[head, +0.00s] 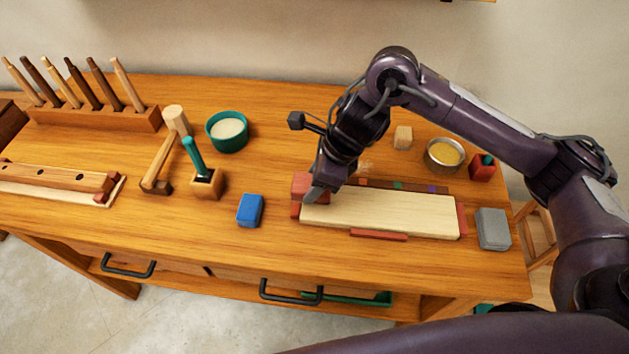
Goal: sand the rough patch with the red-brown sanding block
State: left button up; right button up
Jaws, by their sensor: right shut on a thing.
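My right gripper (316,190) is shut on a red-brown block (302,183), seen at the left end of a pale wooden board (385,214). The fingers hide part of the block. I cannot tell whether the block touches the board's top or is just above it. The board lies flat on the bench between red-brown stops. No rough patch stands out on the part of the board I can see. My left gripper is not in view.
A blue block (250,210) lies left of the board and a grey block (493,229) right of it. Behind are a bowl of yellow stuff (446,154) and a small wooden block (403,137). A teal bowl (227,131) and mallet (164,150) stand farther left.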

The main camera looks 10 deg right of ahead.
jog(key=shift+r, duration=0.65)
notch_tip(320, 180, up, 2)
jog(key=shift+w+a+r+p, duration=0.1)
jog(key=shift+w+p, duration=0.05)
jog(key=shift+p, duration=1)
jog(key=shift+r+p, duration=0.3)
jog(key=shift+r, duration=0.1)
